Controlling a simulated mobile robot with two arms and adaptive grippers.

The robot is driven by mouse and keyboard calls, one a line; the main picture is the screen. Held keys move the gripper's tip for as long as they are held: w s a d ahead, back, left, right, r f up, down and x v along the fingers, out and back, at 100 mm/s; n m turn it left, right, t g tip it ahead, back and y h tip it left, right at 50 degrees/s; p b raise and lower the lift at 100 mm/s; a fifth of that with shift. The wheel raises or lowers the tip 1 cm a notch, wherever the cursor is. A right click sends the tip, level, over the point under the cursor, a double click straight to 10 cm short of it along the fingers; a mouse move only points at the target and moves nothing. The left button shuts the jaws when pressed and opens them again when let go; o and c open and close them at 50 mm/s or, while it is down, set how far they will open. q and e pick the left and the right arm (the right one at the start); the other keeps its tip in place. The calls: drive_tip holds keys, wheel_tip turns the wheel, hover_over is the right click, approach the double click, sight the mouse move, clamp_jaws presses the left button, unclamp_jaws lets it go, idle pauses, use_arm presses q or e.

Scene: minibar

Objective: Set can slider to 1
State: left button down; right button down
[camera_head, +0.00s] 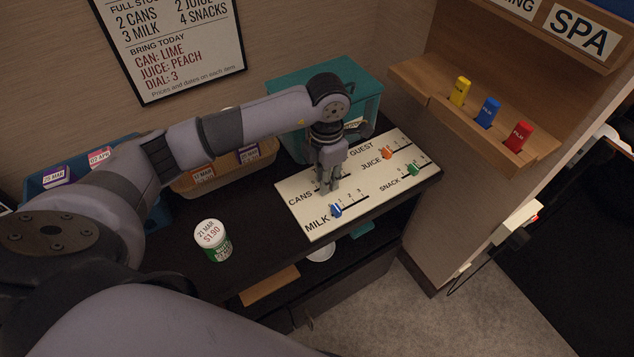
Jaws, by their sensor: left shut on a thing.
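The white slider board (352,213) lies on the dark counter, with rows marked CANS, MILK, JUICE and SNACK. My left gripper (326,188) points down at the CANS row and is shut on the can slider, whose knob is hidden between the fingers. The slider's exact position on its scale cannot be read. The blue milk slider (336,210) sits near the left end of its track. The orange juice slider (387,153) and the green snack slider (412,169) stand further right on the board. My right gripper is not in view.
A teal box (358,85) and a tan tray (205,188) stand behind. A wooden shelf (470,115) with yellow, blue and red tags is at the right.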

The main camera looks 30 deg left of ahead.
use_arm(q)
drive_tip(key=shift+w+d, duration=0.1)
drive_tip(key=shift+w, duration=0.1)
drive_tip(key=c, duration=1.4)
unclamp_jaws()
wheel_tip(320, 180, up, 12)
